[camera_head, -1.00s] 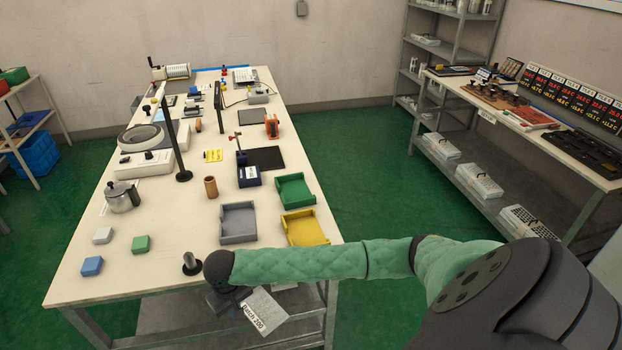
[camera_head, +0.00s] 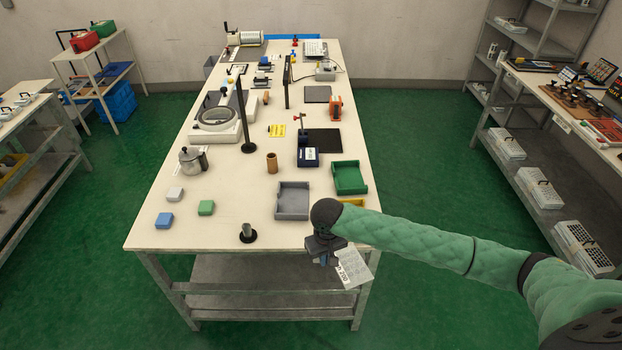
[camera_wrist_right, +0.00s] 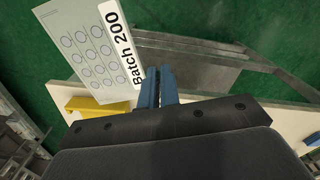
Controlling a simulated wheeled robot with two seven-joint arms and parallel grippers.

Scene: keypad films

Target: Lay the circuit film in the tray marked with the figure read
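The circuit film (camera_head: 356,268) is a thin pale sheet with rows of rings and a white label reading "Batch 200" in the right wrist view (camera_wrist_right: 88,45). My right gripper (camera_head: 325,260) is shut on the film's edge, holding it in front of the table's near edge; its blue fingers (camera_wrist_right: 157,88) show in the wrist view. A grey tray (camera_head: 293,214), a green tray (camera_head: 350,190) and a yellow tray (camera_head: 352,203) stand at the table's right front. My arm hides most of the yellow tray. No figures are readable on the trays. My left gripper is out of view.
Blue (camera_head: 164,220), green (camera_head: 206,208) and white (camera_head: 175,194) blocks lie at the left front of the table (camera_head: 230,235). A black post (camera_head: 248,234) stands near the front edge, a wooden cylinder (camera_head: 272,163) behind the grey tray. Side benches flank the green floor.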

